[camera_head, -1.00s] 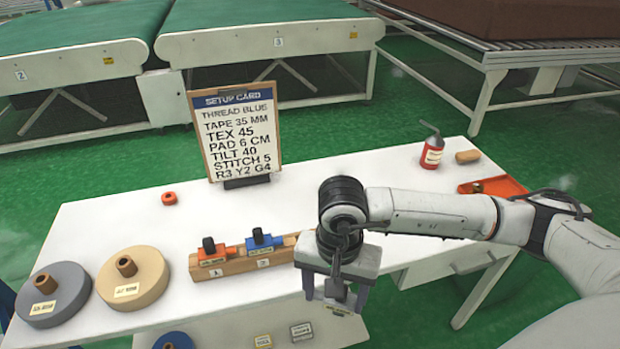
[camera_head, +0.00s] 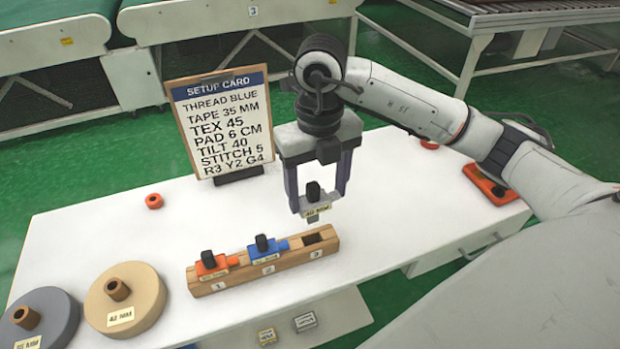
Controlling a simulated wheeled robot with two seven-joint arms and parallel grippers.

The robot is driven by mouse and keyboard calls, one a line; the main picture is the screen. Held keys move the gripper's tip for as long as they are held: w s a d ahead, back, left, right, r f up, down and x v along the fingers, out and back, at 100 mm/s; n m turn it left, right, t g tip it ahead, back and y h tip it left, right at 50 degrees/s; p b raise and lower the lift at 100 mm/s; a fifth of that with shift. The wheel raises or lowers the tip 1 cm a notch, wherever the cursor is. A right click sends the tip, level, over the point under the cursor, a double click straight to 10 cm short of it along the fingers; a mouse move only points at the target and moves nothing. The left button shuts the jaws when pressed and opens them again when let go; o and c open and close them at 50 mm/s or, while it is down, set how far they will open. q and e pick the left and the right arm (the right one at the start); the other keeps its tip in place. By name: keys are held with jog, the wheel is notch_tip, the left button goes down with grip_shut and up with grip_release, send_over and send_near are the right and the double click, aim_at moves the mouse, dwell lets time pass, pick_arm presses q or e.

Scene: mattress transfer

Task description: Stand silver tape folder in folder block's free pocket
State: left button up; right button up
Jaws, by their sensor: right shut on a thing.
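The silver tape folder (camera_head: 316,209) has a black knob and a yellow label. My right gripper (camera_head: 318,200) is shut on it and holds it in the air, above and slightly behind the right end of the folder block. The wooden folder block (camera_head: 221,284) lies on the white table. Its pocket 1 holds an orange folder (camera_head: 212,264) and its pocket 2 a blue folder (camera_head: 265,247). Pocket 3 (camera_head: 318,239), at the right end, is empty and dark inside. A gap shows between the silver folder and the block. My left gripper is not in view.
A setup card (camera_head: 222,118) stands behind the block. A tan reel (camera_head: 140,285) and a grey reel (camera_head: 48,312) lie at the left. Two small labelled blocks (camera_head: 267,336) sit below the front edge.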

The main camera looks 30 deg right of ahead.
aim_at(317, 209)
jog(key=shift+w+r+m, duration=0.15)
jog(key=shift+m, duration=0.15)
jog(key=shift+d+f+b, duration=0.1)
jog(key=shift+f+b, duration=2.3)
jog(key=shift+f, duration=0.5)
jog(key=shift+f, duration=0.1)
jog(key=shift+f+b, duration=2.3)
jog(key=shift+f, duration=0.4)
jog(key=o, duration=1.4)
jog(key=shift+c, duration=0.2)
